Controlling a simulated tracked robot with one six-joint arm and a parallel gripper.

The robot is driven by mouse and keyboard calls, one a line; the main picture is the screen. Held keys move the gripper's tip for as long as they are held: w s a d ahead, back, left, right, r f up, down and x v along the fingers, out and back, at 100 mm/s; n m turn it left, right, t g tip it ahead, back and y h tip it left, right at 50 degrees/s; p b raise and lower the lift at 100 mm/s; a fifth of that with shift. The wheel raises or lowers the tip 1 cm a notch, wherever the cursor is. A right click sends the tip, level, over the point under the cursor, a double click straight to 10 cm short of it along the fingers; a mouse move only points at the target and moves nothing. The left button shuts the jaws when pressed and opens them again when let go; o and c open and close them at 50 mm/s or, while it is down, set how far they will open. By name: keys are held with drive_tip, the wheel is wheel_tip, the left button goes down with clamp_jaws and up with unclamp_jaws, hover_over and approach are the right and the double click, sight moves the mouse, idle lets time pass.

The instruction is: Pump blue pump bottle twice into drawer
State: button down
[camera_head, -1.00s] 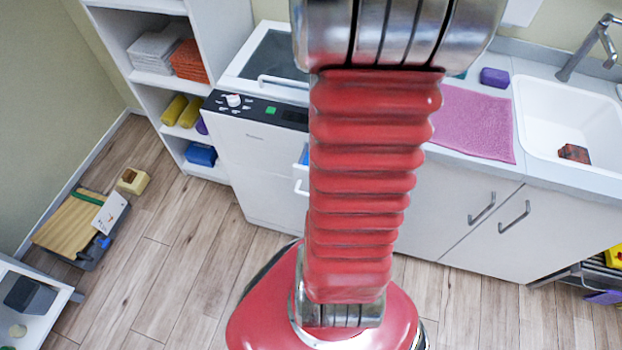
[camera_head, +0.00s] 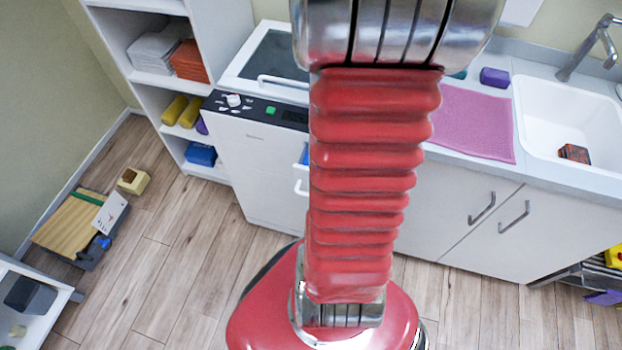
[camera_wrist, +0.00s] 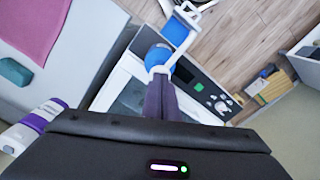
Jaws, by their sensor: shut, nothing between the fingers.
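In the wrist view the blue pump bottle (camera_wrist: 157,56) is seen from above, with a white pump head (camera_wrist: 160,70) and a white spout reaching toward the upper right. My gripper (camera_wrist: 160,78) is shut and empty. Its dark fingertips are at the pump head; I cannot tell whether they touch it. The open drawer (camera_wrist: 176,32) shows a blue inside and a white front handle beyond the bottle. In the head view my arm hides the bottle and gripper, and only a sliver of the drawer (camera_head: 304,156) shows.
The white appliance (camera_head: 255,160) has a dark control panel. A purple-and-white container (camera_wrist: 42,122) and a teal item (camera_wrist: 14,73) stand on the counter near a pink towel (camera_head: 475,122). A sink (camera_head: 570,110) is at right and shelves (camera_head: 160,80) at left.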

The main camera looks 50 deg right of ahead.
drive_tip(key=shift+f, duration=0.85)
drive_tip(key=shift+r, duration=1.3)
wheel_tip(320, 180, up, 6)
idle(0.9)
idle(0.5)
